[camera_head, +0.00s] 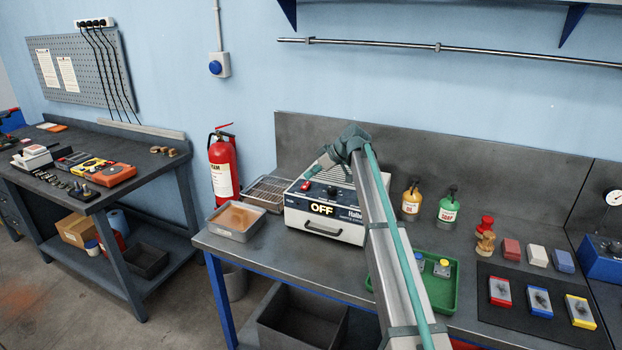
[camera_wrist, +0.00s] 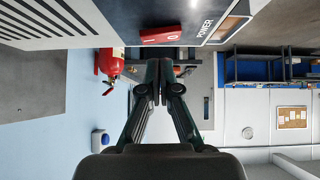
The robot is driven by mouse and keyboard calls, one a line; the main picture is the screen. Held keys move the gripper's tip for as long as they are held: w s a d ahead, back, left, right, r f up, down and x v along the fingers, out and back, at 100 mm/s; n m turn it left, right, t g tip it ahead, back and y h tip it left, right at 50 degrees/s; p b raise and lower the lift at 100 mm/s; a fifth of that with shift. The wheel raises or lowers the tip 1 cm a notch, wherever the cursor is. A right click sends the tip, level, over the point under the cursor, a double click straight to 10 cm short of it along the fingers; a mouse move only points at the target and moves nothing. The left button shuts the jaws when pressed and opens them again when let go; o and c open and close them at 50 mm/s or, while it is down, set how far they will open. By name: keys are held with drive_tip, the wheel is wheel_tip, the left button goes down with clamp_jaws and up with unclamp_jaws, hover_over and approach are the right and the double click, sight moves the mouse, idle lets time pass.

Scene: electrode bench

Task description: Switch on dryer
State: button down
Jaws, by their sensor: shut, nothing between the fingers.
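The dryer (camera_head: 293,222) is a white box with a dark front panel, standing on the middle bench. Its display (camera_head: 322,209) reads OFF. Its red power switch (camera_head: 305,187) is at the left of the panel. In the wrist view the red switch (camera_wrist: 161,36) lies beside the word POWER. My gripper (camera_head: 311,172) is shut and empty, just above the switch in the head view. In the wrist view its closed fingertips (camera_wrist: 159,64) are just below the switch. I cannot tell whether they touch it.
A tray of brown material (camera_head: 236,222) and a wire rack (camera_head: 267,190) are left of the dryer. Two bottles, orange (camera_head: 411,204) and green (camera_head: 448,208), and a green tray (camera_head: 443,293) are to the right. A fire extinguisher (camera_head: 223,168) is at the wall.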

wheel_tip(320, 180, up, 2)
drive_tip(key=shift+s+r, duration=0.1)
drive_tip(key=s+b+v, duration=0.1)
drive_tip(key=b+v, duration=0.2)
drive_tip(key=v, duration=0.6)
drive_tip(key=shift+d+r, duration=0.15)
drive_tip(key=shift+d, duration=0.05)
